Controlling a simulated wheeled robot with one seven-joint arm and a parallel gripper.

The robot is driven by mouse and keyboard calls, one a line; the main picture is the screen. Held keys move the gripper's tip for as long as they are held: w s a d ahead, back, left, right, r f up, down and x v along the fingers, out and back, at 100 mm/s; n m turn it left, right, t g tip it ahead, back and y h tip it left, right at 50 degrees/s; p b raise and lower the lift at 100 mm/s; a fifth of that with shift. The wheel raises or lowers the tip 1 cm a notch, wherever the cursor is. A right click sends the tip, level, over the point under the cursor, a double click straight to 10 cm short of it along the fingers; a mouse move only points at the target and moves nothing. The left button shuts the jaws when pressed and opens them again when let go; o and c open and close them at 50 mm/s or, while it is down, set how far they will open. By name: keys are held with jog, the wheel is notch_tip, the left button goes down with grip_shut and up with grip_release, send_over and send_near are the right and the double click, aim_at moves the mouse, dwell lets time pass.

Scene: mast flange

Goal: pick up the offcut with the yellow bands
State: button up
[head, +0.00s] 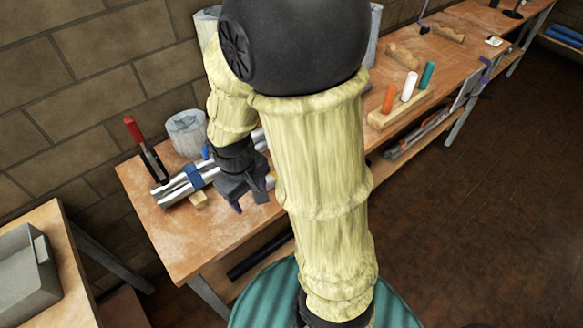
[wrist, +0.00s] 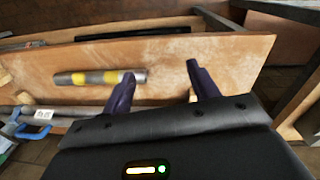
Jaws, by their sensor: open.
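The offcut with the yellow bands (wrist: 93,77) is a short grey tube lying on the wooden bench top (wrist: 230,52) in the wrist view. In the head view my arm hides most or all of it. My gripper (wrist: 160,72) is open, and nothing shows between its two purple-tipped fingers. In the wrist view the left fingertip overlaps the right end of the offcut, and the gap between the fingers lies to the right of it. I cannot tell the height between them. In the head view my gripper (head: 250,193) is over the near part of the bench.
Long pipes (head: 178,190) with a blue clamp (head: 194,177) lie left of my gripper. Behind them are a red-handled clamp (head: 143,145) and a grey roll (head: 187,132). A wooden block (head: 402,108) with coloured cylinders stands right. The bench's front left is clear.

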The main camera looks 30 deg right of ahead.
jog(key=w+a+f+n+h, duration=0.2)
jog(key=f+n+h, duration=0.1)
jog(key=n+h, duration=0.1)
jog(key=w+a+f+n+t+h+p, duration=0.1)
jog(key=w+a+f+n+h, duration=0.1)
jog(key=n, duration=0.5)
jog(key=w+a+f+n+h+p, duration=0.1)
jog(key=w+a+f+n+h, duration=0.1)
jog(key=w+f+n+h, duration=0.1)
jog(key=shift+w+a+f+n+h, duration=0.1)
jog(key=shift+w+f+n+h, duration=0.1)
jog(key=shift+n+h, duration=0.3)
jog(key=shift+w+a+f+n+h, duration=0.15)
jog(key=shift+n+h, duration=0.15)
jog(key=shift+h, duration=0.4)
jog(key=shift+w+a+f+n+h, duration=0.1)
jog(key=shift+w+n+h, duration=0.1)
jog(key=shift+n+h, duration=0.3)
jog(key=shift+d, duration=0.1)
jog(key=p+x, duration=0.3)
jog(key=x, duration=0.8)
jog(key=shift+w+d+r, duration=0.15)
jog(key=shift+d, duration=0.05)
jog(key=shift+w+d+f, duration=0.15)
jog(key=shift+d+f, duration=0.1)
jog(key=shift+d, duration=0.15)
